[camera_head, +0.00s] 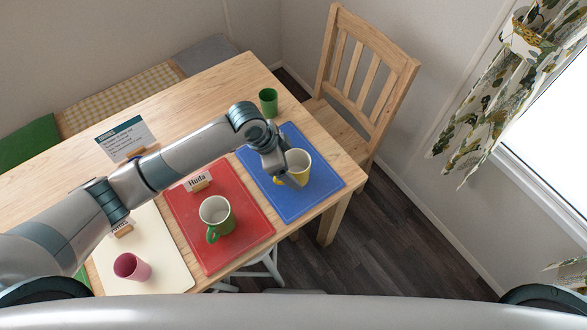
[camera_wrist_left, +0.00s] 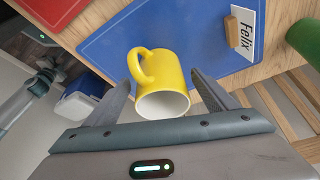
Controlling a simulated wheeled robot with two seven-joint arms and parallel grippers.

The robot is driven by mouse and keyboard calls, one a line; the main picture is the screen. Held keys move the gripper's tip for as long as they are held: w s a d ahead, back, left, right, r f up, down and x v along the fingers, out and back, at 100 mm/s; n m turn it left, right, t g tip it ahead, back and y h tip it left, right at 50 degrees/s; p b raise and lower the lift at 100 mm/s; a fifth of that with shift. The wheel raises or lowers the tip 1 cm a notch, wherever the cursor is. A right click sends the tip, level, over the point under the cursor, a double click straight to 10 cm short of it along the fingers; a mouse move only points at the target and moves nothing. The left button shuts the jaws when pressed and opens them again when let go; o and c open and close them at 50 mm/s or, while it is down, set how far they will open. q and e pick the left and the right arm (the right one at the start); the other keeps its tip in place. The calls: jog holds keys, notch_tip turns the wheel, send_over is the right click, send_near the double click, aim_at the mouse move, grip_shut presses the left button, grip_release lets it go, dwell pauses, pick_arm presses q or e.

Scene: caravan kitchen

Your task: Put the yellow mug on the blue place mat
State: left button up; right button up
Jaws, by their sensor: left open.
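The yellow mug (camera_head: 300,160) stands upright on the blue place mat (camera_head: 315,200), with its white inside showing. In the left wrist view the mug (camera_wrist_left: 160,72) has its rim towards the camera and its handle at the upper left, over the blue mat (camera_wrist_left: 120,35). My left gripper (camera_head: 286,178) is at the mug. In the wrist view its fingers (camera_wrist_left: 162,84) are apart, one on each side of the mug. I cannot tell whether either finger touches it. My right gripper is not in view.
A green mug (camera_head: 217,218) stands on the red mat (camera_head: 240,245). A pink cup (camera_head: 131,267) stands on the cream mat (camera_head: 165,275). A green cup (camera_head: 268,101) is behind the blue mat. Name cards (camera_head: 198,179) and a sign (camera_head: 125,137) stand on the table. A wooden chair (camera_head: 360,80) is beyond.

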pick_arm(q)
jog(key=b+v, duration=0.1)
jog(key=v, duration=0.8)
jog(key=shift+a, duration=0.1)
dwell(0.5)
